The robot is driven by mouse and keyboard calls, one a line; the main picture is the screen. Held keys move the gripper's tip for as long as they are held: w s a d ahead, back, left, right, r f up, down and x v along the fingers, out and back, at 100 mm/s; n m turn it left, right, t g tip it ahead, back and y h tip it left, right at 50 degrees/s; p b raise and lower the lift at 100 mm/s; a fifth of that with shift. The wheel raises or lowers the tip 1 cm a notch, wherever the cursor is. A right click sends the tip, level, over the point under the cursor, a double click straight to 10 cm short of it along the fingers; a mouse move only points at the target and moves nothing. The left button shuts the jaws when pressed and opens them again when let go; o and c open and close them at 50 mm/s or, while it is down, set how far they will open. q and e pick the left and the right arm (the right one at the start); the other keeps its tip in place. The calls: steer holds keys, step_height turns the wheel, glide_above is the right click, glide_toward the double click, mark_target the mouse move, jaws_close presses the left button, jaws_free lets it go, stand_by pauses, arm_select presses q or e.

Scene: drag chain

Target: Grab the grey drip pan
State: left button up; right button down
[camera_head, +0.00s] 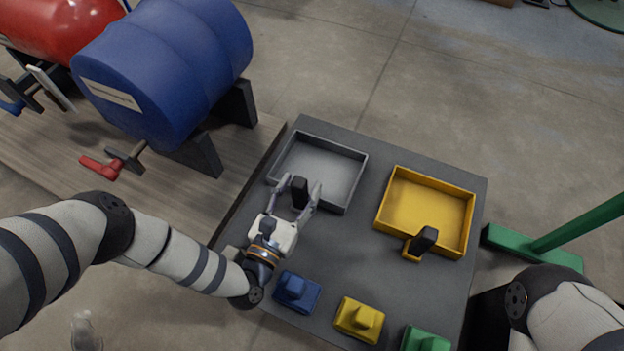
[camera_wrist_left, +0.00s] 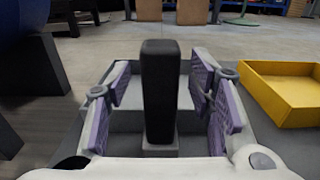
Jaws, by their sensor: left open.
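The grey drip pan (camera_head: 333,168) lies on the dark grey table at its far left, with a black upright handle (camera_head: 299,191) at its near side. My left gripper (camera_head: 299,186) is open at that handle, one finger on each side. In the left wrist view the black handle (camera_wrist_left: 160,92) stands upright between the two open fingers (camera_wrist_left: 162,100), with gaps visible on both sides. The grey pan (camera_wrist_left: 128,122) shows behind the handle, partly hidden by the fingers. My right gripper is not visible; only part of my right arm shows at the lower right.
A yellow pan (camera_head: 425,205) with a black handle lies to the right on the table. Blue (camera_head: 297,292), yellow (camera_head: 359,318) and green (camera_head: 425,340) blocks line the near edge. A blue drum (camera_head: 165,65) on a wooden bench stands at the left. A green post (camera_head: 580,222) stands at right.

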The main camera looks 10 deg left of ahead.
arm_select(q)
jaws_close()
steer(key=shift+r, duration=0.1)
